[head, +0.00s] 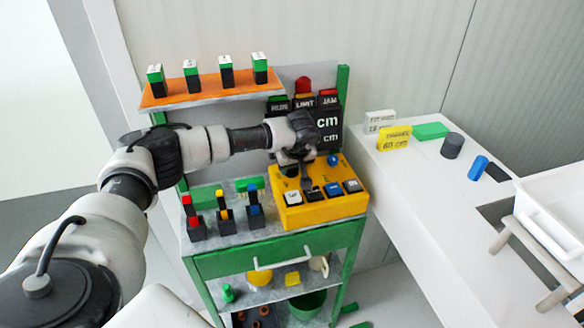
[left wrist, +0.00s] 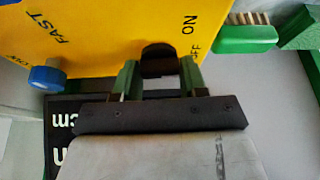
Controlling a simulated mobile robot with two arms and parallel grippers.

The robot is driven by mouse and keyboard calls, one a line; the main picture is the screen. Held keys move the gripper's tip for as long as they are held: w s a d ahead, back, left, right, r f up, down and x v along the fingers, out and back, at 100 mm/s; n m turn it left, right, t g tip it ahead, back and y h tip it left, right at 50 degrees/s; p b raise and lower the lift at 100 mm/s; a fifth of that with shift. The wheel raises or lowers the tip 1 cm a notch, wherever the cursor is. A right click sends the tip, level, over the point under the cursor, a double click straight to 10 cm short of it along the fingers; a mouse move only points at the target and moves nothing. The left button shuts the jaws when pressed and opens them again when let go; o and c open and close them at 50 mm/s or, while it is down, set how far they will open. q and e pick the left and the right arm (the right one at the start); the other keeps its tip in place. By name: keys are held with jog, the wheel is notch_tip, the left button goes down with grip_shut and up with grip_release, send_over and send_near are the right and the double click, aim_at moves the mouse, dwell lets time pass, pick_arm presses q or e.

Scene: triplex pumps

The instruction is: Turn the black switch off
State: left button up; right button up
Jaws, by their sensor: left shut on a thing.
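The yellow control box (head: 330,208) stands on the green workbench and also fills the upper left of the left wrist view (left wrist: 100,25). The round black switch (left wrist: 157,58) is on its face, beside the printed words ON and OFF. My left gripper (left wrist: 160,76) has one finger on each side of the black switch and is shut on it. In the head view my left gripper (head: 304,180) reaches down to the back part of the box and hides the switch. My right gripper is not in view.
A blue knob (head: 333,160) sits near the gripper on the same box. White, black and blue buttons line the box's front. A dark display panel (head: 328,125) stands close behind. Switch blocks (head: 226,222) are left of the box.

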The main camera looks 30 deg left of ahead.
pick_arm(q)
jog(key=shift+w+r+m, duration=0.1)
jog(key=shift+r+m, duration=0.05)
jog(key=shift+m, duration=0.25)
jog(key=o, duration=0.6)
jog(key=shift+o, duration=0.2)
jog(key=b+v, duration=0.2)
jog(key=v, duration=0.8)
jog(key=shift+s+r, duration=0.3)
jog(key=shift+s, duration=0.05)
